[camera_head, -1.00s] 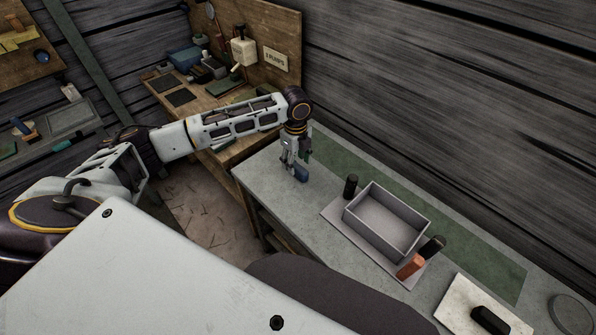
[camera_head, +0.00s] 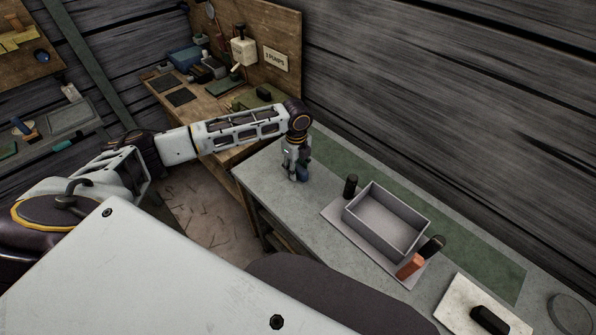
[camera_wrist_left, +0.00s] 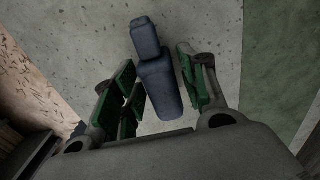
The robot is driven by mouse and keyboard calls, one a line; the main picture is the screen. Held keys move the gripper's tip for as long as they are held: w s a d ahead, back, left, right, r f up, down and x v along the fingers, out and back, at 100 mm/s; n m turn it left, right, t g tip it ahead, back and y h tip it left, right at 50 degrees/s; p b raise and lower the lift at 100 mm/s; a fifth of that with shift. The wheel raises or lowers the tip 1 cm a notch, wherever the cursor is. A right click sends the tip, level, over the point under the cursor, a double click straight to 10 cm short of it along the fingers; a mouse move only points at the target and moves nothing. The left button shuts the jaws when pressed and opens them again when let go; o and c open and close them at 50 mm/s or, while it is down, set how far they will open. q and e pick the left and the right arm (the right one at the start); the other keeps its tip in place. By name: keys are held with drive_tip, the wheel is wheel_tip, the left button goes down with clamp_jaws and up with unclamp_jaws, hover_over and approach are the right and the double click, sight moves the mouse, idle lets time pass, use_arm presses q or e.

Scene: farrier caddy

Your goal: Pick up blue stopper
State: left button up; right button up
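The blue stopper (camera_head: 303,173) is at the far left end of the grey bench, partly hidden by my left gripper (camera_head: 295,172) in the head view. In the left wrist view the blue stopper (camera_wrist_left: 155,70) has a narrower head and a wider body, and lies slightly tilted between the green-padded fingers. My left gripper (camera_wrist_left: 158,88) is open around it, with a visible gap on both sides. The fingers point down toward the bench top. My right gripper is not in view.
A grey open box (camera_head: 386,222) sits on a mat to the right, with a black cylinder (camera_head: 350,186) beside it. An orange block (camera_head: 410,266) and a dark cylinder (camera_head: 432,246) stand at its right side. A white board (camera_head: 460,302) lies farther right.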

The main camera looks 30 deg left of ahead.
use_arm(q)
clamp_jaws()
drive_tip(key=shift+r, duration=0.15)
drive_tip(key=shift+r, duration=4.85)
drive_tip(key=shift+c, duration=1.6)
unclamp_jaws()
clamp_jaws()
